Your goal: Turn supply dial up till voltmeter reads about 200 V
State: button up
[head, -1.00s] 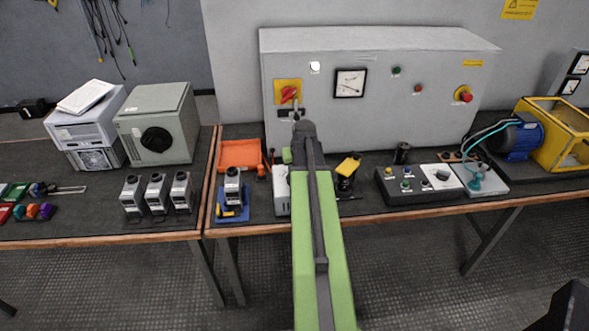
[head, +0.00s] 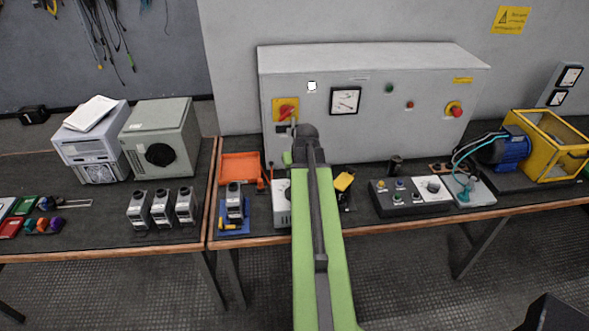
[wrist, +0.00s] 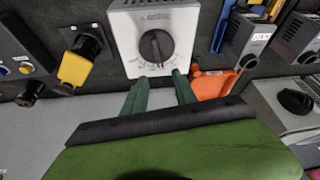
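A white box (wrist: 128,30) with a round black dial (wrist: 155,46) and scale marks stands ahead of my gripper in the wrist view. My gripper (wrist: 158,77) shows two green fingers, apart with nothing between them, their tips near the box's lower edge in that view and short of the dial.
The grey cabinet (head: 430,125) has a red switch (head: 287,108) and a red stop button (head: 454,109). An orange tray (head: 240,166) and a blue-based device (head: 235,209) lie left of my arm. A yellow-topped part (head: 344,181) and a button panel (head: 395,199) are right.

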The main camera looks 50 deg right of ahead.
jog(key=p+v, duration=0.5)
jog(key=v, duration=0.2)
jog(key=shift+r, duration=0.2)
jog(key=shift+a, duration=0.1)
dwell(0.9)
